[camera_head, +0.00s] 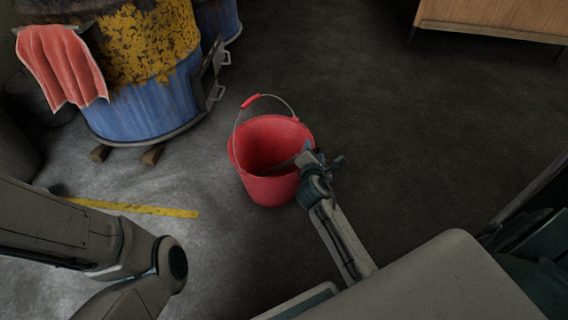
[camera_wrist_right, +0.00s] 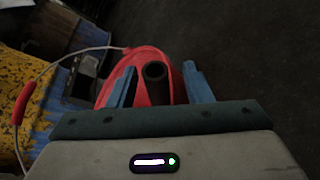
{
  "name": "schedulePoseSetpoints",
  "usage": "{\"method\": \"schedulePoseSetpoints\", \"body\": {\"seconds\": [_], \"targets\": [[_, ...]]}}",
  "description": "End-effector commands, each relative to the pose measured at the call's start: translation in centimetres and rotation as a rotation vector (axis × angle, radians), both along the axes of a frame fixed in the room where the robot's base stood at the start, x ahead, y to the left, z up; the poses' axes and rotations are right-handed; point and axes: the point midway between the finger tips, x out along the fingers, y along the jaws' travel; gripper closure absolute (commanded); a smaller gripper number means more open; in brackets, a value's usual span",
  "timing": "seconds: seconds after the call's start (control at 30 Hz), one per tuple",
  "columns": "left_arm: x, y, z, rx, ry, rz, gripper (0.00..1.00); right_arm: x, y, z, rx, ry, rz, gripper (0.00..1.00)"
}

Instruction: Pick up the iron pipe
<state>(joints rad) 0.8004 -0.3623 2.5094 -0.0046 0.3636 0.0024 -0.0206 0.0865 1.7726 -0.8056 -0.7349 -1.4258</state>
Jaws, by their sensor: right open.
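The iron pipe shows in the right wrist view as a dark tube (camera_wrist_right: 155,84) with a round open end facing the camera. It stands inside the red bucket (camera_head: 250,145) on the floor, whose rim also shows in the right wrist view. My right gripper (camera_head: 312,157) is at the bucket's right rim in the head view. In the right wrist view its blue fingers (camera_wrist_right: 159,70) are apart, with the pipe's end between them and a gap on each side. In the head view most of the pipe is hidden by the bucket and gripper. My left gripper is out of view.
A blue and yellow barrel oven (camera_head: 150,95) stands at upper left with a red cloth (camera_head: 62,68) over its edge. The bucket's wire handle (camera_head: 273,97) stands up. A yellow strip (camera_head: 135,208) lies on the floor. A wooden cabinet (camera_head: 495,18) is at upper right. The floor between is clear.

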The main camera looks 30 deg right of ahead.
Motion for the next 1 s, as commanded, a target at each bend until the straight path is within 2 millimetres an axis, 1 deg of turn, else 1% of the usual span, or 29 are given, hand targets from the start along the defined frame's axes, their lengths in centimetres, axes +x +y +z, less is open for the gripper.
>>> {"method": "schedulePoseSetpoints", "body": {"seconds": [0.03, 0.23, 0.27, 0.3, 0.47, 0.5, 0.8, 0.87, 1.0], "targets": [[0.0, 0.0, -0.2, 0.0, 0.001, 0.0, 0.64, 0.0, 0.1, -0.1, 0.002, -0.001, -0.001, 0.55], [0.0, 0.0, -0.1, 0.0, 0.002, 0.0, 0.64, 0.0, 0.1, 0.0, 0.001, -0.001, 0.0, 0.55], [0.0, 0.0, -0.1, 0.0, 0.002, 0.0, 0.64, 0.0, 0.1, 0.0, 0.001, -0.001, 0.0, 0.59], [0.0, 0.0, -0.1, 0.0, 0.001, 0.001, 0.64, 0.0, 0.1, 0.0, 0.001, -0.001, 0.0, 0.67], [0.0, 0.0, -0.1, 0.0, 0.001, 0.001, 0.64, 0.0, 0.1, 0.0, 0.0, 0.0, 0.0, 0.98], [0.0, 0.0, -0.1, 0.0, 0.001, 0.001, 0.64, 0.0, 0.1, 0.0, 0.0, 0.0, 0.0, 1.0], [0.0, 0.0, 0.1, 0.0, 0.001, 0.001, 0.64, 0.0, 0.1, 0.3, 0.0, -0.002, 0.0, 1.0], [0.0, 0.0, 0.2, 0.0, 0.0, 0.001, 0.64, 0.0, 0.1, 0.5, 0.001, -0.002, -0.001, 1.0], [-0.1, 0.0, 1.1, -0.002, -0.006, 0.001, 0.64, 0.0, 0.1, 1.8, 0.001, -0.003, 0.0, 1.0]]}}
